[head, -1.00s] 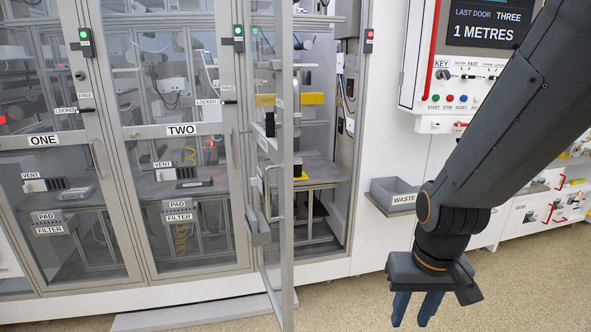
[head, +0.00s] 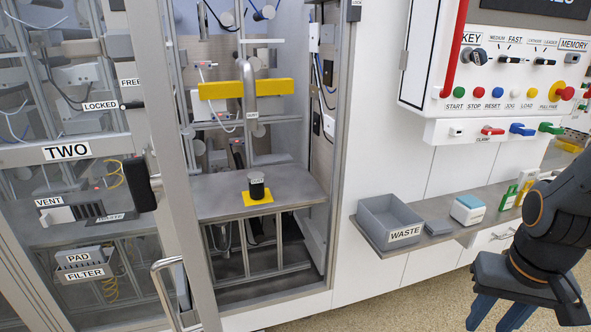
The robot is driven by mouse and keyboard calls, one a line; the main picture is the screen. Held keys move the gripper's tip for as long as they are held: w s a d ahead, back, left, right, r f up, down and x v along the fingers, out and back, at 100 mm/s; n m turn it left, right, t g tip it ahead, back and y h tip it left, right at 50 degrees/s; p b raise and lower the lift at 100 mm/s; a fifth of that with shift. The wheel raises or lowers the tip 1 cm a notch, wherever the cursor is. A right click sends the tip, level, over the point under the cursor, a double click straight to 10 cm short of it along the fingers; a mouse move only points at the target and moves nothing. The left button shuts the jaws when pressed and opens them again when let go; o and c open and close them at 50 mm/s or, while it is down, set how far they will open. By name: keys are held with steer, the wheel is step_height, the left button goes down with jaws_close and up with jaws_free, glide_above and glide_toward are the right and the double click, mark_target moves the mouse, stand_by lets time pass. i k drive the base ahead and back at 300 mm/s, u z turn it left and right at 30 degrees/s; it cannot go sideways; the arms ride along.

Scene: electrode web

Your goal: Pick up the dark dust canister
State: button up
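The dark dust canister (head: 257,187) stands upright on a yellow square pad (head: 257,199). The pad lies on a grey shelf (head: 219,205) inside the open third bay, in the middle of the head view. The canister has a small light label on its front. My gripper (head: 498,322) hangs at the lower right, outside the bay and well to the right of the canister. Its blue fingers point down with a gap between them, and nothing shows between them. The fingertips are partly cut off by the bottom edge of the picture.
A grey waste bin (head: 405,236) sits on a ledge right of the bay. A yellow bar (head: 246,88) and a grey vertical pipe rise behind and above the canister. An open framed door with a handle (head: 165,270) stands left of the opening. Door TWO (head: 67,152) is shut.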

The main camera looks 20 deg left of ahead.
mark_target(256, 179)
steer(key=u, duration=0.2)
steer(key=i, duration=1.35)
steer(key=u, duration=1.25)
steer(key=i, duration=0.8)
steer(key=u, duration=0.55)
